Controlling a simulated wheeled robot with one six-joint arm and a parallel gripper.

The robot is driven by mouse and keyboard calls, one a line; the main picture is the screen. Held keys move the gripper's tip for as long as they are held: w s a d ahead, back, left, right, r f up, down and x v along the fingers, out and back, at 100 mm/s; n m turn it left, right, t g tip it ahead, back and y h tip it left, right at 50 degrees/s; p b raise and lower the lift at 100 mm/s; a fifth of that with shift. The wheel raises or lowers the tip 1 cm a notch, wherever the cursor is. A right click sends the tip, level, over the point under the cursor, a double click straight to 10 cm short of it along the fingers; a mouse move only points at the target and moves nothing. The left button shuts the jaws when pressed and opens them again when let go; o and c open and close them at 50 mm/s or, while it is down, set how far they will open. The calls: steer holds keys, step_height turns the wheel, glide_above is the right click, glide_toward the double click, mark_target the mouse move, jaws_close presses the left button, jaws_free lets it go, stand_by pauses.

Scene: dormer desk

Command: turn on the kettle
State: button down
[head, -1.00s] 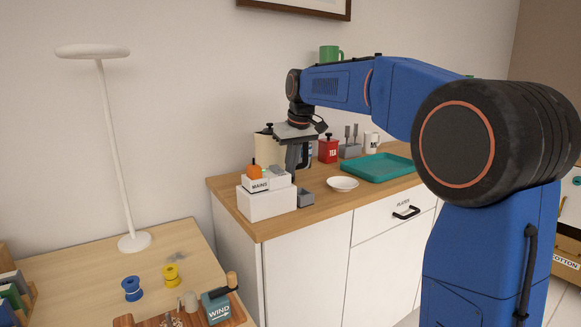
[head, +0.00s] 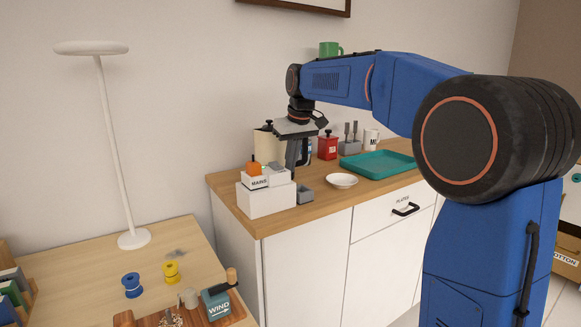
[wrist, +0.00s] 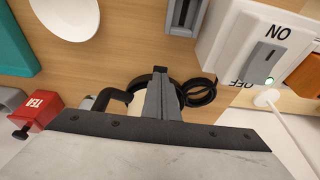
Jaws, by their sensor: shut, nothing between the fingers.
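The cream kettle (head: 266,146) stands on the wooden counter near the wall, partly hidden behind my gripper (head: 291,178). In the wrist view, a cream body with a black handle (wrist: 116,98) is partly covered by my gripper (wrist: 160,73). My gripper is shut and empty, pointing down close to the white MAINS box (head: 258,182). In the wrist view the box (wrist: 238,38) carries ON and OFF marks, a grey switch (wrist: 264,54) and a lit green light (wrist: 269,80). An orange part (head: 254,169) sits on the box. I cannot tell whether my fingers touch anything.
A small grey holder (head: 305,195) stands right of the white base block (head: 266,201). A white dish (head: 342,181), teal tray (head: 376,167) and red tea tin (head: 328,148) lie further right. A desk with a lamp (head: 134,239) is at left.

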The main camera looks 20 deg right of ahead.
steer(key=shift+r, duration=0.1)
steer(key=s+v, duration=0.2)
steer(key=v, duration=1.1)
steer(key=shift+d, duration=0.4)
steer(key=s+d+f+m, duration=0.1)
steer(key=s+d+f, duration=0.1)
steer(key=s+f, duration=1.4)
steer(key=s+d+f+m+t+h, duration=0.1)
steer(key=s+d+f+m, duration=0.1)
steer(key=s+f, duration=1.4)
steer(key=s+d, duration=0.1)
steer(key=s, duration=0.2)
steer(key=shift+s+d+f+m+t, duration=0.3)
steer(key=shift+s+d+f, duration=0.05)
